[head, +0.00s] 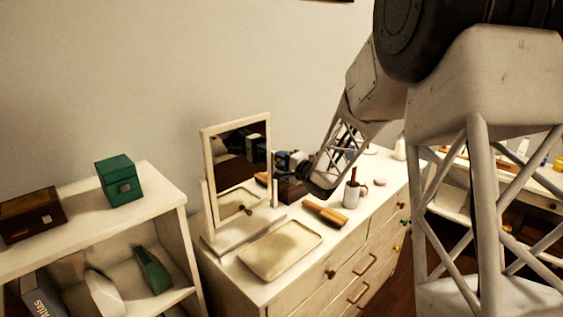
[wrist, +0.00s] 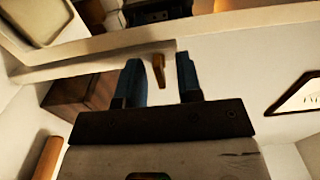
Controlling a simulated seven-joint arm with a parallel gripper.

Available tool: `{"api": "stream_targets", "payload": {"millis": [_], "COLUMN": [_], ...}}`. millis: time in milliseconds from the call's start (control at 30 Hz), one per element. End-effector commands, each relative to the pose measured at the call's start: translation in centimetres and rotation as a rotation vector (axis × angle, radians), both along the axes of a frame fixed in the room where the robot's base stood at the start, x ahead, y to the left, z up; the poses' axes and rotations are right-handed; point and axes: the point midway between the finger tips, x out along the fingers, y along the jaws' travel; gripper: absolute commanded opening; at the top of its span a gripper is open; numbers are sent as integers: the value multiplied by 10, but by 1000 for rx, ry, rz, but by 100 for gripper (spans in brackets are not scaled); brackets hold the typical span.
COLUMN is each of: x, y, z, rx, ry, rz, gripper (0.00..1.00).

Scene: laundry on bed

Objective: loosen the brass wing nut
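The brass wing nut (wrist: 158,70) shows in the wrist view as a small upright golden piece beside the pale mirror frame (wrist: 95,46). My gripper (wrist: 158,60) is open, with one blue finger on each side of the nut. A gap shows between the nut and each finger, so it does not look gripped. In the head view my gripper (head: 280,160) is at the right side of the tilting mirror (head: 206,165) on the dresser. The nut cannot be made out there, seemingly hidden by the gripper.
A cream tray (head: 282,250) lies in front of the mirror on the dresser. A brown box (wrist: 85,95) is close by the gripper. A shelf with a green box (head: 120,183) is left.

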Motion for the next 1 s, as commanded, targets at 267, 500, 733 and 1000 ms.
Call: {"api": "stream_targets", "payload": {"millis": [267, 500, 733, 1000], "x": [1, 1, 1, 1], "y": [1, 1, 1, 1], "z": [0, 0, 0, -1], "rx": [0, -1, -4, -44], "ry": [0, 1, -2, -42], "rz": [0, 0, 0, 0], "gripper": [33, 1, 0, 0]}}
